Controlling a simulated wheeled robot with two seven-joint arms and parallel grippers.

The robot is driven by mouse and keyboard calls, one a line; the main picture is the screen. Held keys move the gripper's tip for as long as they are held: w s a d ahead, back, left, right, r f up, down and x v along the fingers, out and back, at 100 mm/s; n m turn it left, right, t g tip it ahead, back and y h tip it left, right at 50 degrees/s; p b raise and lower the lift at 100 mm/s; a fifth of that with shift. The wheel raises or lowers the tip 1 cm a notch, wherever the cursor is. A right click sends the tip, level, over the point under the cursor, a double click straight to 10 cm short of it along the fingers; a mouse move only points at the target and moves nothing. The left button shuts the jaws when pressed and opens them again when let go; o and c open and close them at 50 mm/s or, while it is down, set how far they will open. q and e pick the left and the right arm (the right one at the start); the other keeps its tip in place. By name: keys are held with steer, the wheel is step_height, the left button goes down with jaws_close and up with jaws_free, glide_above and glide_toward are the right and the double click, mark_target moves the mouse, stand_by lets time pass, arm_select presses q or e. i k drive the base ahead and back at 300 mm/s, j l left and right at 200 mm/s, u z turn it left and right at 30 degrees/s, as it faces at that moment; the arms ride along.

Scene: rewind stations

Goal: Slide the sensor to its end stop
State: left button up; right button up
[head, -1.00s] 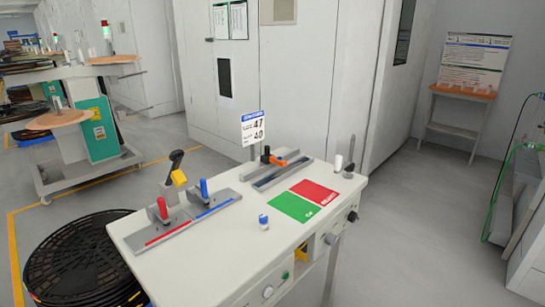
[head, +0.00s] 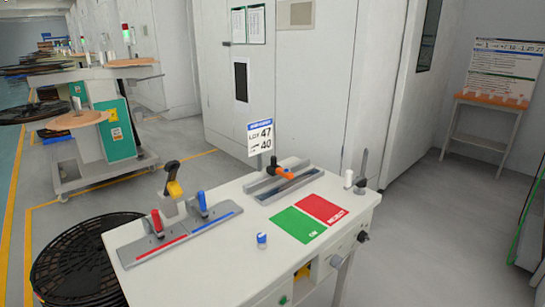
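A white work table (head: 190,268) stands in front of me. On its left half, a grey plate (head: 151,248) has a red strip and a blue strip. A red-knobbed slider (head: 157,222) and a blue-knobbed slider (head: 202,203) stand on it. Behind them is a black and yellow upright part (head: 174,182). A grey rail unit (head: 287,184) with an orange handle (head: 283,173) lies at the table's back. I cannot tell for certain which part is the sensor, or where its end stop is. Neither gripper is in view.
A green OK field (head: 298,225) and red REJECT field (head: 323,209) lie at the right, near a small blue-and-white piece (head: 262,240). A sign (head: 260,137) rises behind the table. Black reels (head: 75,265) lie at left. Floor at right is clear.

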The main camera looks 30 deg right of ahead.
mark_target(274, 169)
steer(key=i+l+u, duration=0.2)
steer(key=l, duration=0.35)
steer(key=l+u, duration=0.2)
steer(key=l, duration=0.4)
steer(key=l+u, duration=0.15)
steer(key=l, duration=0.4)
steer(key=l+u, duration=0.2)
steer(key=l, duration=0.4)
steer(key=k+l+u, duration=0.2)
steer(key=l, duration=0.35)
steer(key=l+u, duration=0.2)
steer(key=l, duration=0.4)
steer(key=k+l+u, duration=0.15)
steer(key=l, duration=0.4)
